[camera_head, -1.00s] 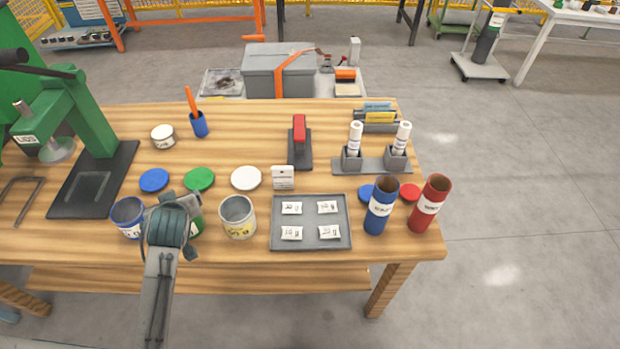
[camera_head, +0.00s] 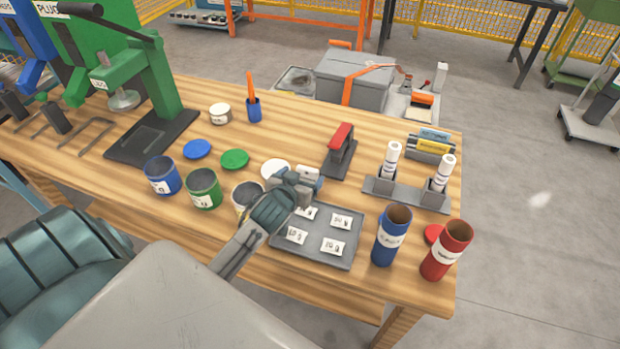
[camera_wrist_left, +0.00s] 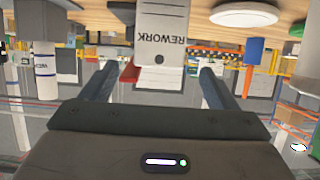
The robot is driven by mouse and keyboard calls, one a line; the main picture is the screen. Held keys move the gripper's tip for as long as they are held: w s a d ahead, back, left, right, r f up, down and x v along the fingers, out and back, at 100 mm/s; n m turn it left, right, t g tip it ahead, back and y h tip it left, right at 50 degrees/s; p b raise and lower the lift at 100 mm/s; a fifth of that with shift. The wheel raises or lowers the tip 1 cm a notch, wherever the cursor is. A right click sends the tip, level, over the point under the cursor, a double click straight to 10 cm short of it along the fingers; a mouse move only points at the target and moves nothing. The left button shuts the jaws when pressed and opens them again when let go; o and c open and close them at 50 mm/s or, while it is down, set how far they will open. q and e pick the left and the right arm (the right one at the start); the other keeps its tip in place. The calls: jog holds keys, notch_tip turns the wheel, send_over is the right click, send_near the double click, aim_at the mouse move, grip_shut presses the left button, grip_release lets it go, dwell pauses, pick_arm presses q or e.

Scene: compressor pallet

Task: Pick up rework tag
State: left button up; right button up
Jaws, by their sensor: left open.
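The rework tag is a white card that reads REWORK, upside down in the left wrist view (camera_wrist_left: 162,30). It has a small dark hole. In the head view the tag (camera_head: 308,173) shows only partly, just past my left gripper (camera_head: 298,184), behind the grey tray. My left gripper (camera_wrist_left: 157,72) is open, with one finger to either side of the tag in the left wrist view. I cannot tell whether the fingers touch the tag. My right gripper is not in view.
The grey tray (camera_head: 310,255) with several white packets lies just in front. A cream can (camera_head: 240,202) and a white lid (camera_head: 275,169) are close by on the left. A red-handled tool (camera_head: 340,140) stands behind. Blue (camera_head: 391,245) and red (camera_head: 440,262) tubes stand at right.

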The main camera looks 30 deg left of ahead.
aim_at(306, 172)
pick_arm(q)
jog(key=shift+w, duration=0.3)
jog(key=p+x, duration=0.2)
jog(key=x, duration=0.2)
jog(key=shift+f, duration=0.15)
jog(key=shift+w+f, duration=0.25)
jog(key=shift+s, duration=0.1)
jog(key=shift+c, duration=0.2)
jog(key=shift+a, duration=0.1)
jog(key=c, duration=1.1)
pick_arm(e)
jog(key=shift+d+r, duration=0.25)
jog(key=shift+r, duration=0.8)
pick_arm(q)
jog(key=shift+r, duration=0.15)
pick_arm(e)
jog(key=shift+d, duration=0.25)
